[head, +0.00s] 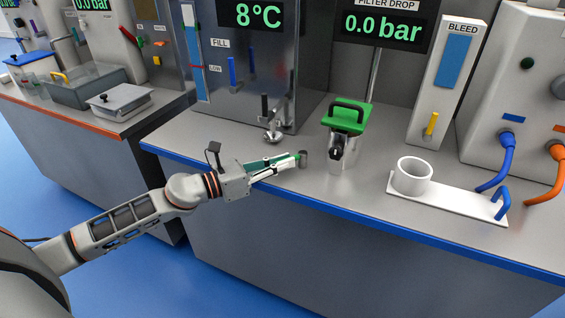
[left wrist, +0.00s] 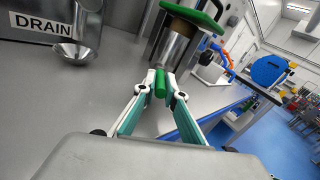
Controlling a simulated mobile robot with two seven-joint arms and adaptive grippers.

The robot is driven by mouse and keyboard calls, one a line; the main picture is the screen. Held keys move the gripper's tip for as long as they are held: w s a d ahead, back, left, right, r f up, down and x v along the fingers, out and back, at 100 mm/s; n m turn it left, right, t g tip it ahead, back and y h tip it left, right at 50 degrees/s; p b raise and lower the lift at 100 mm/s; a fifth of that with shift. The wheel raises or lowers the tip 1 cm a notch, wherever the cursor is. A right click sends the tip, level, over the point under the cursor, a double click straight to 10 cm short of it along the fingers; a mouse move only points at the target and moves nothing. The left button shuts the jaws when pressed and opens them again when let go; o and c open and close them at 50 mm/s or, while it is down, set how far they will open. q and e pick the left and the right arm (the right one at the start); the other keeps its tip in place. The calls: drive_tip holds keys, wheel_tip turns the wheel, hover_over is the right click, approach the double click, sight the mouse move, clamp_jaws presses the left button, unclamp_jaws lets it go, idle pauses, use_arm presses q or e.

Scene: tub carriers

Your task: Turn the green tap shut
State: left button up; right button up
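The green tap (left wrist: 160,84) shows in the left wrist view as a short green handle between my left fingertips. In the head view it is a small bit of green (head: 298,155) beside a dark grey stub on the bench. My left gripper (head: 292,161) comes in from the left, low over the bench. In the left wrist view its fingertips (left wrist: 161,82) lie close on both sides of the handle, with no clear gap. The tap's body is mostly hidden behind the fingers. My right gripper is not in view.
A metal canister with a green handled lid (head: 345,118) stands just beyond the tap. A small metal funnel (head: 272,137) is to its left, under the tank. A white cup (head: 412,176) on a white plate is to the right. The front bench edge is clear.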

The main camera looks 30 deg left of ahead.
use_arm(q)
drive_tip(key=o, duration=0.3)
drive_tip(key=shift+o, duration=0.2)
drive_tip(key=v, duration=1.2)
drive_tip(key=shift+c, duration=0.4)
